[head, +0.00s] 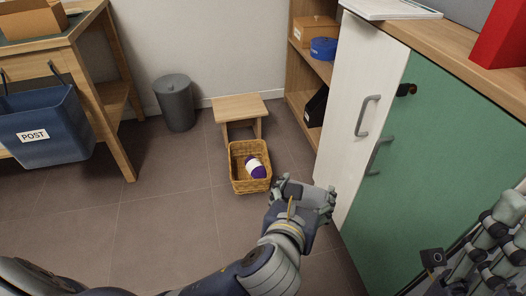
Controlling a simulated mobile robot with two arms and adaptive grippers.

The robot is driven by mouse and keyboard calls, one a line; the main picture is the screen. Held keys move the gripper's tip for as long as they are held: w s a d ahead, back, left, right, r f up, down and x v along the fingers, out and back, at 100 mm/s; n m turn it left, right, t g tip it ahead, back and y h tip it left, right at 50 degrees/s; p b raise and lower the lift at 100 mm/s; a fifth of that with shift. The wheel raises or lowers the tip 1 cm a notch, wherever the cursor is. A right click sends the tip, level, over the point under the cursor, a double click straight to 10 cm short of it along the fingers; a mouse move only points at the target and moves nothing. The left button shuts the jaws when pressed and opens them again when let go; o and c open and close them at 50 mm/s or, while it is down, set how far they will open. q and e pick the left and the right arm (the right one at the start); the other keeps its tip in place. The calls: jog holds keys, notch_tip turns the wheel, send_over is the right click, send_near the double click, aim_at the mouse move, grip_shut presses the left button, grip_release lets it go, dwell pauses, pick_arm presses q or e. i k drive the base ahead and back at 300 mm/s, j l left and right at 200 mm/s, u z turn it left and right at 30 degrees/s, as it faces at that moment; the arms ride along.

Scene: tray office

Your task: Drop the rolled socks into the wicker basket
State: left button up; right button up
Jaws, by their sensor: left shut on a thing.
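The wicker basket (236,181) stands on the floor in the middle of the head view, open at the top. A purple roundish thing with a white band (256,168) shows inside it. My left gripper (308,190) is just right of the basket in the picture, above the floor by the white cabinet door. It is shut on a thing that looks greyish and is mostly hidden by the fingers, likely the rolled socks. My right gripper (482,255) shows partly at the lower right edge; its fingertips are not clear.
A small wooden stool (238,107) stands behind the basket and a grey bin (175,102) farther left. A blue POST bin (45,125) is by the left table. The white door (358,105) and green door (440,160) bound the right. The floor left of the basket is clear.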

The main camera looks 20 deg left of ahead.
aim_at(241, 178)
jog(key=i+j+z, duration=0.15)
jog(key=j+z, duration=1)
jog(key=j, duration=2.45)
jog(key=i, duration=0.05)
